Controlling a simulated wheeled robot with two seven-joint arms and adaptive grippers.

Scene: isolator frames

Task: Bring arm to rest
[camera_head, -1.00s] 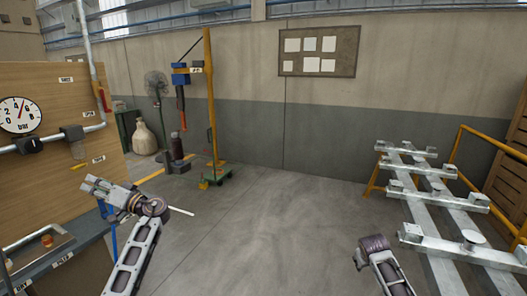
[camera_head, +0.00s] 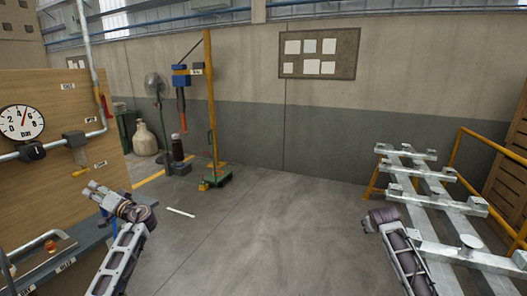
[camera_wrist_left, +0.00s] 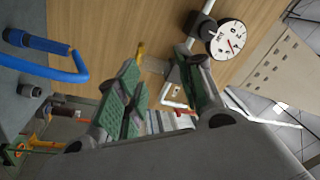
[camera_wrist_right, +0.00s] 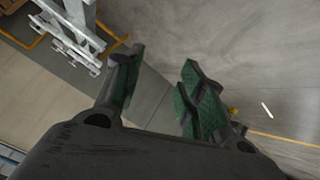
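My left arm reaches in from the lower left in the head view, its gripper (camera_head: 92,188) near the edge of the wooden panel (camera_head: 55,110). In the left wrist view the two green-padded fingers of my left gripper (camera_wrist_left: 165,95) stand apart with nothing between them. My right arm (camera_head: 400,250) comes up from the lower right, beside the metal rack; its fingers cannot be made out there. In the right wrist view the fingers of my right gripper (camera_wrist_right: 160,88) are apart and empty above the floor.
The panel carries a pressure gauge (camera_head: 21,122) and pipes above a bench (camera_head: 62,262). A galvanized rack (camera_head: 440,210) with a yellow rail (camera_head: 490,146) stands at the right. A yellow post stand (camera_head: 212,110) is at the back. The middle floor (camera_head: 270,230) is clear.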

